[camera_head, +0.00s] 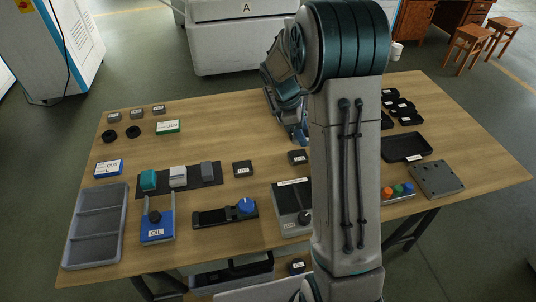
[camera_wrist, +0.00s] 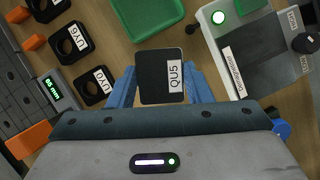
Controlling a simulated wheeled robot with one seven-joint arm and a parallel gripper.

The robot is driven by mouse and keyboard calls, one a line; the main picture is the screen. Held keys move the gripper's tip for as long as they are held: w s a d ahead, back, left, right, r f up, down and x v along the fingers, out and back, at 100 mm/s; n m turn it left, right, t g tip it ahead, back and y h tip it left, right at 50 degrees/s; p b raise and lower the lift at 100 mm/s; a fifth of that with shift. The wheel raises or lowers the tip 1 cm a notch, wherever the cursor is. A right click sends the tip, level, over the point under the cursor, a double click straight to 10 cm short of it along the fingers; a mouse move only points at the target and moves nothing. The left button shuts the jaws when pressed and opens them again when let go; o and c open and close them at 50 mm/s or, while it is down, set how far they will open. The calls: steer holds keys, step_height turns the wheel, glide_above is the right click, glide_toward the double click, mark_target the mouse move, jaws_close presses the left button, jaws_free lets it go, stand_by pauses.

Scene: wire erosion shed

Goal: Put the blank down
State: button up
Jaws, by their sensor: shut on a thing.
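In the wrist view, the blank (camera_wrist: 155,72) is a flat dark square plate with a white label reading QU5. My gripper (camera_wrist: 162,85) has its blue fingers shut on the blank's left and right sides. The wood table top shows around it; whether the blank touches the table I cannot tell. In the head view, my gripper (camera_head: 300,138) is low over the back middle of the table (camera_head: 225,130), partly behind my own arm. The blank cannot be made out there.
In the wrist view, black pieces with round holes, UY6 (camera_wrist: 68,43) and UY0 (camera_wrist: 92,86), lie left; a green tray (camera_wrist: 150,16) and a green-lit device (camera_wrist: 238,50) lie beyond and right. In the head view, a three-compartment grey tray (camera_head: 124,205) stands left; bare wood lies mid-table.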

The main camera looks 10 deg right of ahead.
glide_above(273, 163)
steer(key=a, duration=0.1)
steer(key=f, duration=0.6)
steer(key=shift+w+a, duration=0.15)
steer(key=shift+w, duration=0.2)
steer(key=shift+f+p, duration=0.3)
steer(key=shift+f, duration=1.75)
steer(key=o, duration=1.3)
steer(key=v, duration=1.1)
steer(key=s+d+r+m+y, duration=0.1)
steer(key=s+r+m, duration=0.2)
steer(key=s+r, duration=0.25)
steer(key=s+d+r+m+t+y, duration=0.1)
steer(key=s+m, duration=0.2)
steer(key=s, duration=0.4)
steer(key=s+d+r+m+t+y, duration=0.1)
steer(key=s+r+m+t, duration=0.1)
steer(key=s+m, duration=0.2)
steer(key=s+d+r+m+t+y, duration=0.1)
steer(key=s+r+m, duration=0.1)
steer(key=s, duration=0.8)
steer(key=shift+d+r+m+t, duration=0.2)
steer(key=shift+m+t, duration=0.1)
steer(key=shift+m, duration=0.6)
